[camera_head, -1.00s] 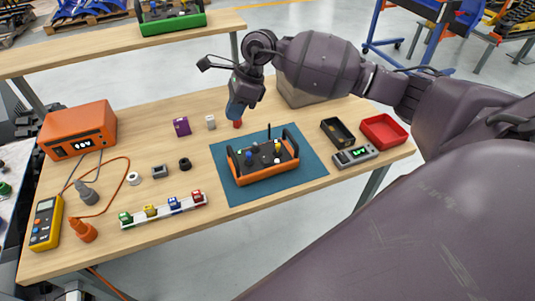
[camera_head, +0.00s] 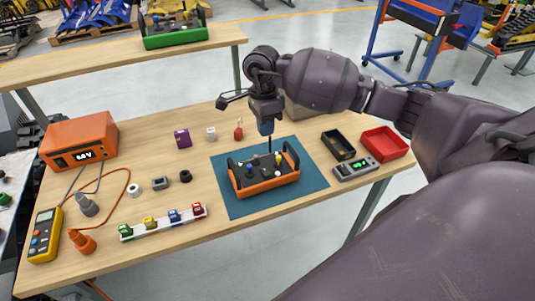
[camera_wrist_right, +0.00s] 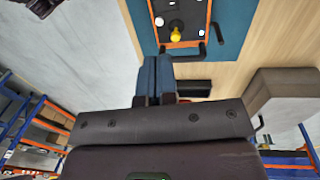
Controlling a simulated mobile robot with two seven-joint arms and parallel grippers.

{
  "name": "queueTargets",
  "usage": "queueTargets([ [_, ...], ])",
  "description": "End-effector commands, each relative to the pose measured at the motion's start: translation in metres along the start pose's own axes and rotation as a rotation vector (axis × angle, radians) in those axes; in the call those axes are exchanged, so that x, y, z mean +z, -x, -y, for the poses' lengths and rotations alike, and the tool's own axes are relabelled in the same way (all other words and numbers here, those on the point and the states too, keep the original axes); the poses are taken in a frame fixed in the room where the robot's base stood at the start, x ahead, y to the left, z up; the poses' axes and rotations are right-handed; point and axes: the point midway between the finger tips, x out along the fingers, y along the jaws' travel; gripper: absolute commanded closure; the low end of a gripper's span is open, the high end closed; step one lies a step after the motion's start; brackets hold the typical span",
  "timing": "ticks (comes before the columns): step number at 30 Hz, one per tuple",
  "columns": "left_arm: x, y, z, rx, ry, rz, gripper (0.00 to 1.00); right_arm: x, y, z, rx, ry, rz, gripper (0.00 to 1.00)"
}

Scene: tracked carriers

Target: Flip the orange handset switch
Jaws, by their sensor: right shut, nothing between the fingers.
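The orange handset (camera_head: 265,186) lies on a blue mat (camera_head: 232,207) on the wooden table. It has a black top with blue, white and yellow controls, black handles at its ends and a thin antenna. In the right wrist view the orange handset (camera_wrist_right: 205,43) shows at the top, with a yellow knob facing the camera. My right gripper (camera_head: 267,132) is above the far edge of the handset, pointing down, shut and empty. Its blue fingers (camera_wrist_right: 155,75) show in the wrist view just short of the handset. I cannot tell whether they touch it. My left gripper is not in view.
An orange power supply (camera_head: 80,143), a yellow multimeter (camera_head: 44,236) and a rail of coloured blocks (camera_head: 163,222) stand left. A black tray (camera_head: 338,146), a red tray (camera_head: 385,144) and a grey meter (camera_head: 355,168) lie right. A green handset (camera_head: 175,35) sits on the back table.

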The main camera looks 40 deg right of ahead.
Motion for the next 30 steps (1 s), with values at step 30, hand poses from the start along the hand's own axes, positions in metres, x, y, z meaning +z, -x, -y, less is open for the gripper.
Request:
queueTargets([
  [30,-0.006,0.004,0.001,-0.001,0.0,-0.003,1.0,0.0,-0.136,-0.001,0.002,0.0,0.001,1.0],
])
